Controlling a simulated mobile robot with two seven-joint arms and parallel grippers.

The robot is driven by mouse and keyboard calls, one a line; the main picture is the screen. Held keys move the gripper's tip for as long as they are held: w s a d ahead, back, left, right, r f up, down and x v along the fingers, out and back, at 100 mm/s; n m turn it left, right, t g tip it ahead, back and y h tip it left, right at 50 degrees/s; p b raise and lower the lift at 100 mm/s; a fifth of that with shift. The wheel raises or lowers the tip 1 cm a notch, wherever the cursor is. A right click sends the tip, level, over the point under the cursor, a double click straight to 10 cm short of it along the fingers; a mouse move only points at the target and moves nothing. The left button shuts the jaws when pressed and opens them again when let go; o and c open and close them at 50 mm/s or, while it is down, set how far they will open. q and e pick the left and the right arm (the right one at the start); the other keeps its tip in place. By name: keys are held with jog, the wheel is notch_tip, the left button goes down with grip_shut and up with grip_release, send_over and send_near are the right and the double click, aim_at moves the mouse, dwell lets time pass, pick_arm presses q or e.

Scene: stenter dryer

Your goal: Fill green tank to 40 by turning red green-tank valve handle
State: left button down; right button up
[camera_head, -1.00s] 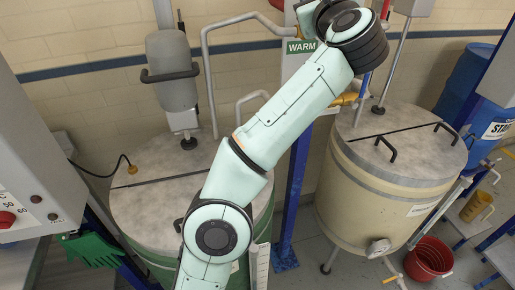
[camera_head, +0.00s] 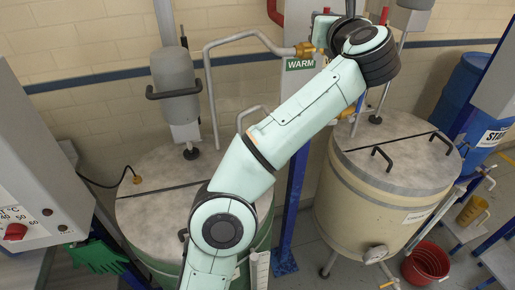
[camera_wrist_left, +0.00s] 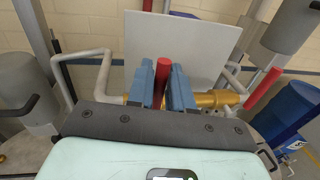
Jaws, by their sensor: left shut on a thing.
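The green tank (camera_head: 150,206) stands at the left in the head view, with a grey lid and partly hidden behind my left arm. A pale upright gauge strip (camera_head: 260,272) stands at its right side; its level cannot be read. In the left wrist view my left gripper (camera_wrist_left: 164,88) has its blue fingers on both sides of an upright red handle (camera_wrist_left: 162,78) and is shut on it. A brass valve body (camera_wrist_left: 215,99) shows just right of the fingers. In the head view my left wrist hides most of the grip. My right gripper is not in view.
A second red handle (camera_wrist_left: 264,90) stands right of the grip. A cream tank (camera_head: 375,205), a red bucket (camera_head: 427,262) and a blue barrel (camera_head: 468,95) stand at the right. A control cabinet (camera_head: 35,170) is at the left.

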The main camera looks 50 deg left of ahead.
pick_arm(q)
jog(key=shift+w+d, duration=0.1)
jog(key=c, duration=1.2)
grip_release()
jog(key=shift+w, duration=0.1)
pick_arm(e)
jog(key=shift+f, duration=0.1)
pick_arm(q)
jog(key=b+v, duration=0.3)
jog(key=v, duration=1)
jog(key=shift+s+d, duration=0.15)
jog(key=shift+s, duration=0.05)
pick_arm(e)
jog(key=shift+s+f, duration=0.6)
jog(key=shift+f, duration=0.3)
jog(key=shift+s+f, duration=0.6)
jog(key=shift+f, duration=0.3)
pick_arm(q)
jog(key=shift+f, duration=0.15)
jog(key=v, duration=1.3)
jog(key=shift+d+b, duration=0.2)
jog(key=shift+b, duration=0.2)
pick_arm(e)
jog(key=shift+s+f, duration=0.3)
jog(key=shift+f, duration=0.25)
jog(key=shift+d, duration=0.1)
